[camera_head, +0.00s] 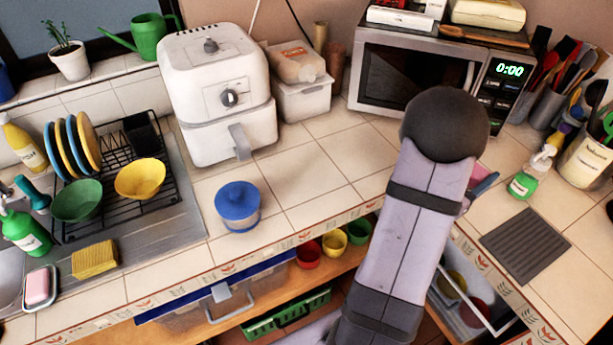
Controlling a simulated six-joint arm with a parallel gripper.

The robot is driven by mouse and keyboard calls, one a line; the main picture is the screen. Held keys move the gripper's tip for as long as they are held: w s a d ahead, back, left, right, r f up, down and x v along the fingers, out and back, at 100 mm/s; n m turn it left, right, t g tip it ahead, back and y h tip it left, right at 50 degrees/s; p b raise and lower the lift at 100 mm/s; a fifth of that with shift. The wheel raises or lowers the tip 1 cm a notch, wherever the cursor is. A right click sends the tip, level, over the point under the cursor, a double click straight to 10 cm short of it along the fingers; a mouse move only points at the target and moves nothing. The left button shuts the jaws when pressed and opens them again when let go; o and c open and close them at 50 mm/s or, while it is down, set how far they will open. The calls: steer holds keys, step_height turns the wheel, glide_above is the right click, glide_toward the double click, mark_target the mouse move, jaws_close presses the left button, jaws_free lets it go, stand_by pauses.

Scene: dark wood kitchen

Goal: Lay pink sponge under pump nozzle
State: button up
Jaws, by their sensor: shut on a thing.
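My arm reaches over the counter and hides most of my gripper (484,186), of which a small part shows to the right of the arm. A small pink patch, which looks like the pink sponge (477,172), shows there, held in the gripper; the rest of it is hidden. A clear pump bottle with green liquid (524,184) stands upright to the right, its white pump nozzle (547,150) at the top. The gripper is left of this bottle and apart from it. A green pump bottle (25,232) stands at the far left.
A dark ribbed mat (525,245) lies in front of the clear bottle. The microwave (415,70) is behind the arm, and utensil holders (587,160) stand at the right. A pink bar in a dish (37,287) and a yellow sponge (95,260) are at the left.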

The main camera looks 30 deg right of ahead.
steer(key=w+a+n+t+y, duration=0.2)
steer(key=w+a+n+t, duration=0.25)
steer(key=w+t, duration=0.4)
steer(key=n+t+y, duration=0.7)
steer(key=n+y, duration=0.5)
steer(key=y, duration=0.3)
glide_above(326, 182)
steer(key=shift+g, duration=0.25)
steer(key=shift+d+f, duration=0.1)
steer(key=shift+f, duration=3.2)
steer(key=shift+f, duration=2.1)
